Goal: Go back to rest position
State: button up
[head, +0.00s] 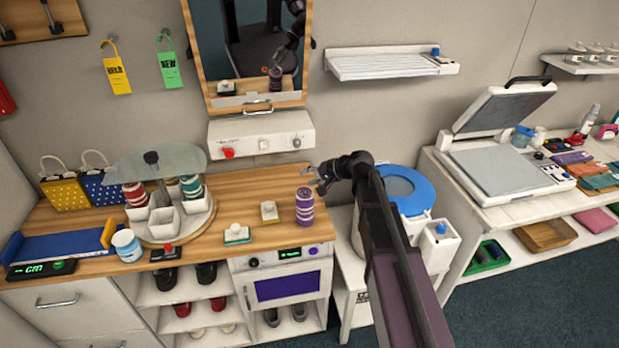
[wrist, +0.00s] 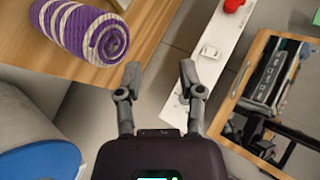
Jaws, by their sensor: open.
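My gripper (head: 319,179) is at the end of my arm, in the air by the right edge of the wooden counter (head: 272,189). In the wrist view my gripper (wrist: 160,85) shows two fingers spread apart with nothing between them. A purple and white rolled item (head: 304,206) stands on the counter just left of my gripper. In the wrist view the purple roll (wrist: 95,32) lies to the upper left, apart from the fingers.
A white cabinet with a blue round lid (head: 407,190) stands right of my gripper. A mirror (head: 255,45) and a white control panel (head: 262,135) are on the wall behind. A carousel with cups (head: 160,228) stands left on the counter. A press machine (head: 500,165) is at right.

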dwell(0.3)
jog(key=s+d+f+n+g+h, duration=0.1)
jog(key=s+d+f+h, duration=0.3)
jog(key=s+d, duration=0.5)
jog(key=s+d+f+n+g+h, duration=0.2)
jog(key=s+d+h, duration=0.4)
jog(key=s, duration=0.9)
jog(key=d+f+g, duration=0.1)
jog(key=d+f, duration=0.1)
jog(key=d, duration=0.1)
jog(key=shift+d+f+n+g, duration=0.2)
jog(key=shift+d+n+g, duration=0.1)
jog(key=shift+g, duration=0.1)
jog(key=shift+w+a, duration=0.1)
dwell(1.2)
jog(key=shift+o, duration=0.5)
